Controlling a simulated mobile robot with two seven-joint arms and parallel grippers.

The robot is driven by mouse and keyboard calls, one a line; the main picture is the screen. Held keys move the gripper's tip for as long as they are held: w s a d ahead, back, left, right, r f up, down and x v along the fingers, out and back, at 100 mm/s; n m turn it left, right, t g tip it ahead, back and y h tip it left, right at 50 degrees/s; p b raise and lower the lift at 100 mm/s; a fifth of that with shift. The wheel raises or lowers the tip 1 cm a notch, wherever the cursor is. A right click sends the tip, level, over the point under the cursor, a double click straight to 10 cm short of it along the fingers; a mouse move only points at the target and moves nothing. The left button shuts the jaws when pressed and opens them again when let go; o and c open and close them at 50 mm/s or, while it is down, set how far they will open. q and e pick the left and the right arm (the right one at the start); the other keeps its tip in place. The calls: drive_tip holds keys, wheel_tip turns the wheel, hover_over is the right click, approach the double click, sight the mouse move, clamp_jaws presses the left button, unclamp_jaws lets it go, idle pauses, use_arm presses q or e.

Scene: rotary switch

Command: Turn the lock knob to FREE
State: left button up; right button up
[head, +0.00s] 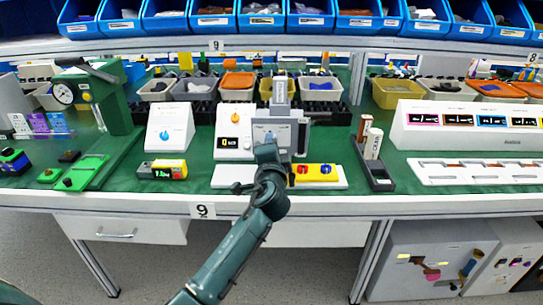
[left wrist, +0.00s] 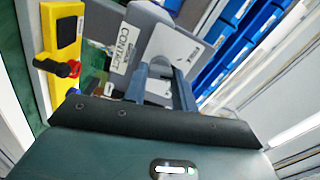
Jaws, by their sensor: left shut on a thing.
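A grey device (head: 298,128) with a pale front panel stands on the green bench top, near the middle of the head view. In the left wrist view its grey body (left wrist: 170,22) carries a CONTACT label and a white plate (left wrist: 185,45). My left gripper (head: 268,140) reaches up from below to the device's front. In the left wrist view the two blue-grey fingers of my left gripper (left wrist: 160,80) are at the white plate, shut on the lock knob, which they mostly hide. The knob's setting and any FREE mark cannot be read. My right gripper is not in view.
A yellow box (head: 316,172) with red and blue knobs sits close to the right of my arm; it also shows in the left wrist view (left wrist: 62,45). A white display unit (head: 234,135) stands just left of the device. Blue bins (head: 262,18) line the shelf behind.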

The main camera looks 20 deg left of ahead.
use_arm(q)
drive_tip(key=n+b, duration=0.3)
drive_tip(key=n, duration=0.3)
drive_tip(key=shift+f+b, duration=0.1)
drive_tip(key=shift+b, duration=0.3)
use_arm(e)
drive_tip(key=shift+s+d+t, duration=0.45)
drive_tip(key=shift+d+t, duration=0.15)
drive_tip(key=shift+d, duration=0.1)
use_arm(q)
drive_tip(key=shift+n, duration=0.3)
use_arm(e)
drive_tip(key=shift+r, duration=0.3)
use_arm(q)
drive_tip(key=o, duration=1)
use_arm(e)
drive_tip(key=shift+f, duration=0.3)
